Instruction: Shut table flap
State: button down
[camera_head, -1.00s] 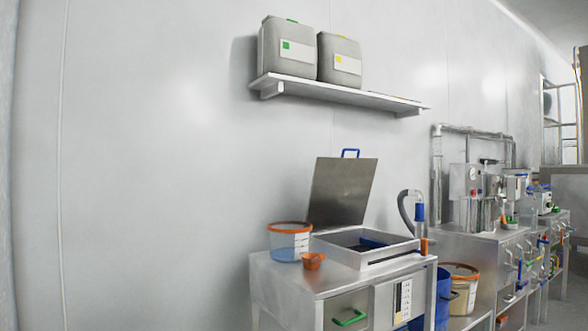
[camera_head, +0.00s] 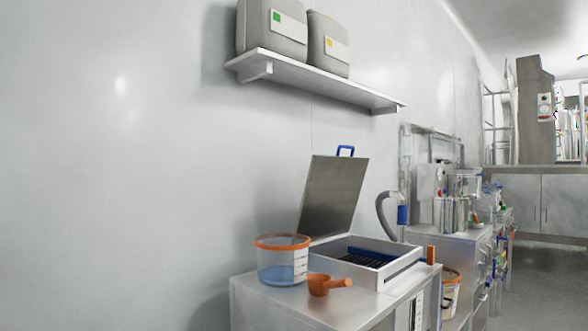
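The table flap (camera_head: 333,197) is a grey metal lid with a blue handle (camera_head: 345,150) on its top edge. It stands raised, leaning back toward the wall, behind an open white-rimmed box (camera_head: 366,277) on a metal cabinet (camera_head: 290,302). A dark slatted grid (camera_head: 362,258) shows inside the box. My gripper is not in view.
A clear bucket with an orange rim (camera_head: 283,261) and an orange scoop (camera_head: 327,284) stand left of and in front of the box. A grey hose (camera_head: 384,213) curves at its right. Above, a wall shelf (camera_head: 313,79) holds two grey canisters. Floor shows at far right.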

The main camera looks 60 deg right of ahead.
aim_at(333, 183)
jog(key=z, duration=0.45)
jog(key=i, duration=0.9)
jog(key=z, duration=0.8)
